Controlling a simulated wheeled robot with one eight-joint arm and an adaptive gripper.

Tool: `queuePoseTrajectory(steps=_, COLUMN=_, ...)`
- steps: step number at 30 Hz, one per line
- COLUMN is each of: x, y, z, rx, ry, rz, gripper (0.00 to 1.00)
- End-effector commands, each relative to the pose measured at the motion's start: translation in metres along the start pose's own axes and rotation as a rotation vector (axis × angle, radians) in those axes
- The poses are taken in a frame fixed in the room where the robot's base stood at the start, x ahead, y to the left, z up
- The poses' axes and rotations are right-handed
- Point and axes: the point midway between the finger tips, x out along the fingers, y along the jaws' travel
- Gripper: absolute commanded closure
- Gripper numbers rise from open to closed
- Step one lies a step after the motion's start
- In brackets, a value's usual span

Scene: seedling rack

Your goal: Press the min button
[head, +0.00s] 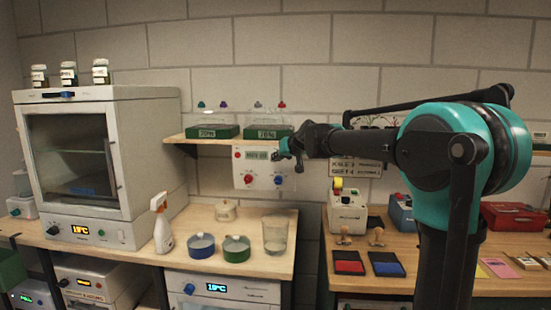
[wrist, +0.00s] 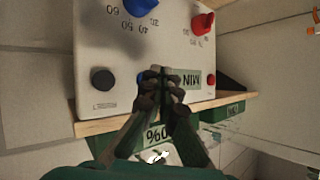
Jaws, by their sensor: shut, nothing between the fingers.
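A white wall control box (head: 262,181) hangs under the shelf in the head view. In the wrist view its face (wrist: 110,45) appears upside down, with a green display (wrist: 190,79) reading MIN, partly covered by my fingers. A round dark grey button (wrist: 104,79) is left of my fingers; its small lettering is unreadable, so I cannot tell if it is the min button. My gripper (wrist: 161,77) is shut and empty, its tips over the face beside the display. In the head view my gripper (head: 284,152) hides the box's upper right part. Contact cannot be told.
The box also has a blue knob (wrist: 137,7), a red knob (wrist: 203,23) and a small red lamp (wrist: 211,79). A wooden shelf (head: 190,139) with green trays runs close above it. A glass beaker (head: 275,234) and spray bottle (head: 161,226) stand on the bench below.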

Motion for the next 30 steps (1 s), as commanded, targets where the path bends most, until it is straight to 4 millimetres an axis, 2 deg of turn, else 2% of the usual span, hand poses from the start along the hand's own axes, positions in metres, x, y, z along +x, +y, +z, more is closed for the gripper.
queuePoseTrajectory(steps=14, x=-0.005, y=-0.004, z=0.004, rx=0.001, ry=0.0, rz=0.0, gripper=1.0)
queuePoseTrajectory(steps=30, x=-0.036, y=-0.027, z=0.026, rx=0.001, ry=0.0, rz=-0.001, gripper=1.0)
